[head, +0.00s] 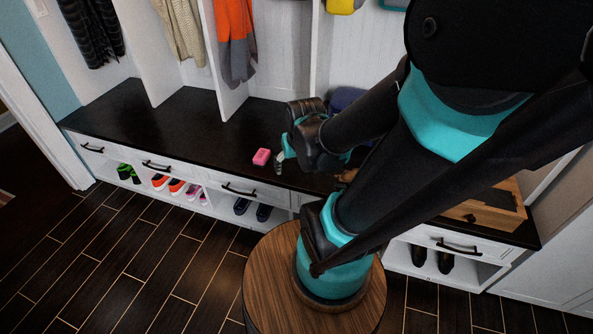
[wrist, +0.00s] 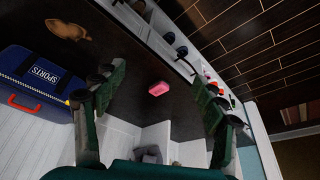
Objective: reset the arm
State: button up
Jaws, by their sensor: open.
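My arm reaches out over the dark bench top, bent at the elbow. My gripper (head: 279,162) is above the bench, just right of a small pink block (head: 261,157) in the head view. In the wrist view my gripper (wrist: 152,88) has its two green fingers spread wide, with nothing held between them. The pink block (wrist: 159,88) shows in the gap between the fingers, lying on the bench apart from them.
The dark bench (head: 180,120) has shoe cubbies below and hung coats behind. A blue SPORTS bag (wrist: 40,85) and a flat brown item (wrist: 68,30) lie on it. A wooden box (head: 485,212) stands at right.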

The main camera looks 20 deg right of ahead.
jog(key=shift+s+f, duration=0.25)
jog(key=shift+s, duration=0.7)
jog(key=shift+o, duration=0.6)
jog(key=n+h, duration=0.3)
jog(key=n, duration=2.6)
send_over(261, 154)
jog(key=s+a, duration=0.4)
jog(key=s, duration=0.1)
notch_tip(261, 154, down, 13)
jog(key=shift+g, duration=0.3)
jog(key=x, duration=1.1)
jog(key=shift+w+f, duration=0.15)
jog(key=shift+f, duration=0.1)
jog(key=shift+x, duration=2.6)
